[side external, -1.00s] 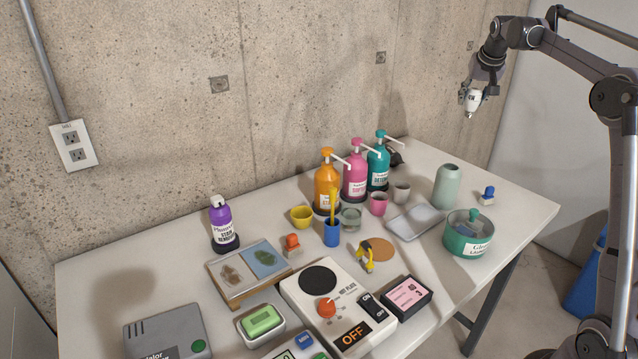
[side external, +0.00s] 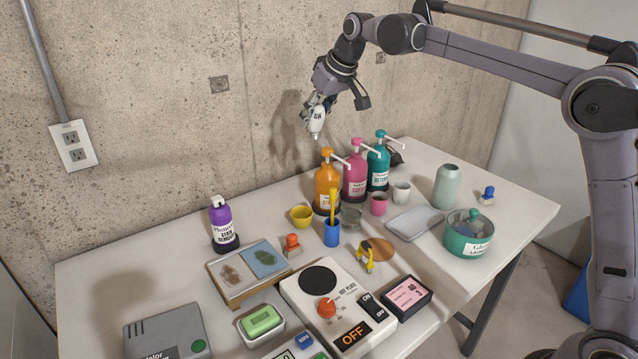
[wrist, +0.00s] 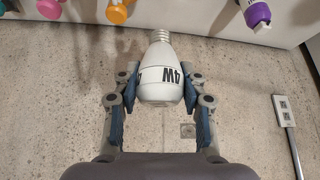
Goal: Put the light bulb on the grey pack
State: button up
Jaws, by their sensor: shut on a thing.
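The light bulb (side external: 317,121) is white with dark lettering and a metal screw base. My gripper (side external: 318,106) is shut on its wide end and holds it in the air, screw base down, above and behind the orange pump bottle. In the wrist view the bulb (wrist: 160,72) sits between both finger pads, with its screw base toward the table. A grey box (side external: 168,335) with a green button and partly cut-off lettering lies at the table's front left; it looks like the grey pack. Its top is bare apart from the button, and its front is cut off by the picture edge.
Pump bottles in orange (side external: 327,187), pink (side external: 355,176) and teal (side external: 378,167) stand below my gripper. The concrete wall is close behind.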

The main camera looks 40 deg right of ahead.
jog(key=s+a+n+y, duration=0.2)
jog(key=s+a+n, duration=0.15)
jog(key=a, duration=1.25)
jog(key=n+g+y, duration=0.2)
jog(key=n, duration=0.3)
send_over(164, 338)
notch_tip(164, 338, down, 18)
jog(key=shift+f, duration=1.9)
jog(key=shift+f, duration=0.1)
jog(key=o, duration=1.2)
jog(key=shift+c, duration=0.2)
